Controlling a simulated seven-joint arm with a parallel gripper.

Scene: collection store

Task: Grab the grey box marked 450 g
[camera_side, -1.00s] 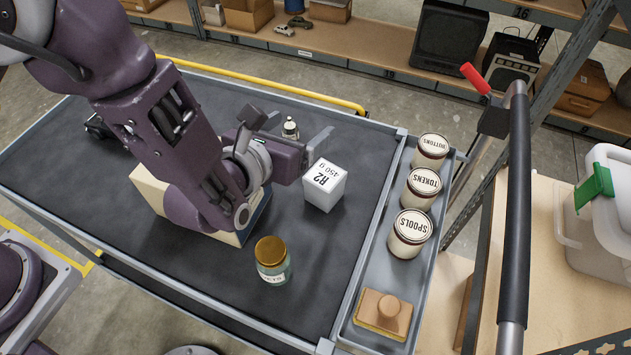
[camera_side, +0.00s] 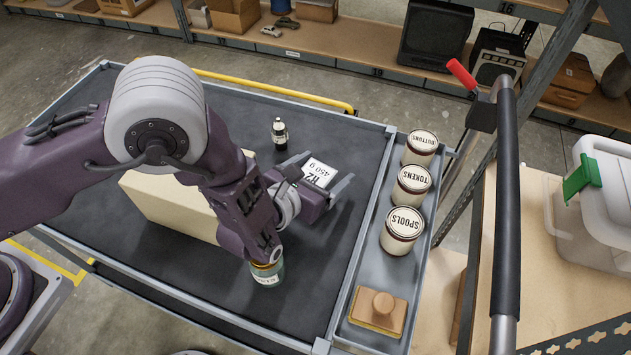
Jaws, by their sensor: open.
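The light grey box (camera_side: 319,172) marked "R2 450 g" stands on the dark mat of the cart (camera_side: 110,221). Its marked top shows, while its lower part is hidden behind my gripper. My gripper (camera_side: 322,170) is open, with one finger on each side of the box in the picture. I cannot tell whether the fingers touch it.
A glass jar (camera_side: 267,276) stands partly behind my arm. A large cream box (camera_side: 165,208) lies left of the gripper, and a small dark bottle (camera_side: 280,134) stands behind it. The side tray (camera_side: 345,318) holds lidded tins (camera_side: 402,232) and a wooden-handled block (camera_side: 378,310).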

